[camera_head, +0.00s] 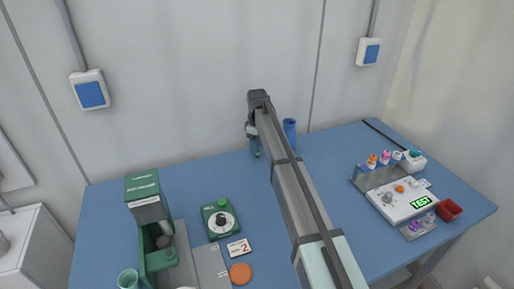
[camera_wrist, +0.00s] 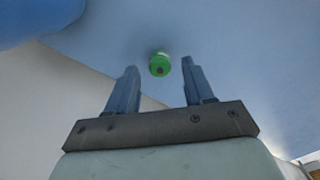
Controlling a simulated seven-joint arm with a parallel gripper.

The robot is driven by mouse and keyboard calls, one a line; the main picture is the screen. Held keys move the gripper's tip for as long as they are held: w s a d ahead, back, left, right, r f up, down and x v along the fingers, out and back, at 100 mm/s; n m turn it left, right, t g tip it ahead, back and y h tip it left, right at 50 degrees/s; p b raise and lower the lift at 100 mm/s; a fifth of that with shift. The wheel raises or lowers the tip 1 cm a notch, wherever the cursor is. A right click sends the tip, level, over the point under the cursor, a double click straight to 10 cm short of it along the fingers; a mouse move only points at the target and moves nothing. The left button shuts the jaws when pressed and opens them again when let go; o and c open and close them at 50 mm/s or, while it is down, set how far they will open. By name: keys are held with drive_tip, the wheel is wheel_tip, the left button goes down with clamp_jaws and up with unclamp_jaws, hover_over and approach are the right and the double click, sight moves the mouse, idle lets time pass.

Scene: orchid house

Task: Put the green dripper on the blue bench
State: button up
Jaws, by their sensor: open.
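The green dripper (camera_wrist: 159,66) shows in the wrist view as a small green round piece with a dark spot, against the blue bench (camera_wrist: 235,45). My gripper (camera_wrist: 158,64) is open, with the dripper in line with the gap between its fingertips and clear space on both sides. In the head view my gripper (camera_head: 253,147) is low over the back middle of the blue bench (camera_head: 340,150), and a bit of green shows at its fingers. Whether the dripper rests on the bench is hard to tell.
A blue cylinder (camera_head: 290,132) stands just right of my gripper. A green machine (camera_head: 147,205), a green dial device (camera_head: 219,219) and an orange disc (camera_head: 240,273) are at front left. A white instrument (camera_head: 400,200) and a small rack are at right. The wall is close behind.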

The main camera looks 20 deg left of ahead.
wheel_tip(320, 180, up, 11)
idle(0.4)
